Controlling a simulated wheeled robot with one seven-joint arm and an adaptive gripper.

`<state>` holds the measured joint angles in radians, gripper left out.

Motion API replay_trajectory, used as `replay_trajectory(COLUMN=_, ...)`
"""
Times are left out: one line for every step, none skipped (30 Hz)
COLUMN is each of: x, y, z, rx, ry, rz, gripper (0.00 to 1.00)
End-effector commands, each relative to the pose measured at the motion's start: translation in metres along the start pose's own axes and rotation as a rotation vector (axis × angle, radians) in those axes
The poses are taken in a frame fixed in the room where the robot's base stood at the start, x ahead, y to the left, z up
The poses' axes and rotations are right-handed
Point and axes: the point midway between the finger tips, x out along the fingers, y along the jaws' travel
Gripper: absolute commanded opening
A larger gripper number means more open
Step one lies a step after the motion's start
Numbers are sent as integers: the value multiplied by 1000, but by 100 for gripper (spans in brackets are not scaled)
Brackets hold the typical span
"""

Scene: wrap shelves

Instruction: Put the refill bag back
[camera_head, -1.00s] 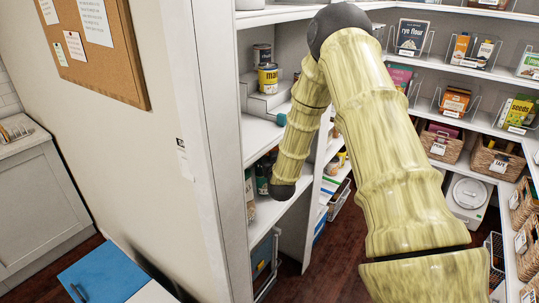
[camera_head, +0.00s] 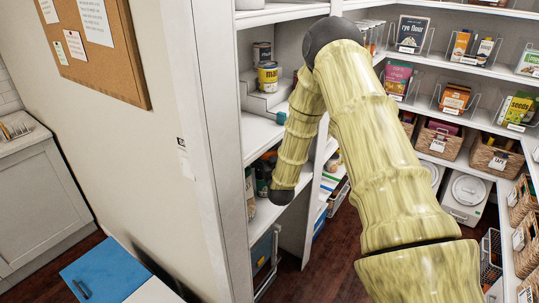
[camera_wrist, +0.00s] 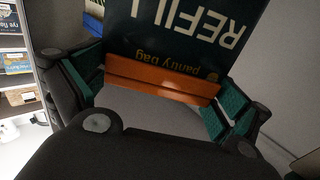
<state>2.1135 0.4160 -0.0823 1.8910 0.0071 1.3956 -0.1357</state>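The refill bag (camera_wrist: 185,32) is dark navy with pale lettering "REFILL" and "pantry bag", upside down in the wrist view. An orange strip (camera_wrist: 160,80) runs along its near edge. My gripper (camera_wrist: 158,88) has a teal-padded finger at each side of the bag, and both pads appear to press against its edges. The bag's far part runs out of the wrist view's top. In the head view my arm reaches down to the shelf unit on the left; my gripper and the bag are not visible there.
A white shelf unit (camera_head: 262,135) holds cans, including a yellow one (camera_head: 267,76), on a stepped riser. Back shelves carry boxes in wire holders and labelled baskets (camera_head: 495,157). A white wall panel (camera_head: 185,150) borders the shelves on the left. Dark wooden floor (camera_head: 335,255) is open below.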

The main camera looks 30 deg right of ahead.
Motion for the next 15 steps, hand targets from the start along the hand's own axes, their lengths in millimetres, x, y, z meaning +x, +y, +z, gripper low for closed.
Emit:
replay_trajectory(x=0, y=0, z=0, rx=0, ry=0, rz=0, gripper=100)
replay_trajectory(x=0, y=0, z=0, rx=0, ry=0, rz=0, gripper=100)
replay_trajectory(x=0, y=0, z=0, rx=0, ry=0, rz=0, gripper=100)
replay_trajectory(x=0, y=0, z=0, rx=0, ry=0, rz=0, gripper=100)
replay_trajectory(x=0, y=0, z=0, rx=0, ry=0, rz=0, gripper=100)
replay_trajectory(x=0, y=0, z=0, rx=0, ry=0, rz=0, gripper=100)
replay_trajectory(x=0, y=0, z=-1, rx=0, ry=0, rz=0, gripper=100)
replay_trajectory(x=0, y=0, z=-2, rx=0, ry=0, rz=0, gripper=100)
replay_trajectory(x=0, y=0, z=-3, rx=0, ry=0, rz=0, gripper=100)
replay_trajectory(x=-1, y=0, z=-4, rx=0, ry=0, rz=0, gripper=100)
replay_trajectory(x=-4, y=0, z=0, rx=0, ry=-1, rz=0, gripper=100)
replay_trajectory(x=-9, y=0, z=1, rx=0, ry=-3, rz=-1, gripper=100)
replay_trajectory(x=-12, y=0, z=1, rx=0, ry=-2, rz=-1, gripper=100)
replay_trajectory(x=-17, y=0, z=1, rx=0, ry=-2, rz=-1, gripper=100)
replay_trajectory(x=-23, y=0, z=1, rx=1, ry=-1, rz=0, gripper=100)
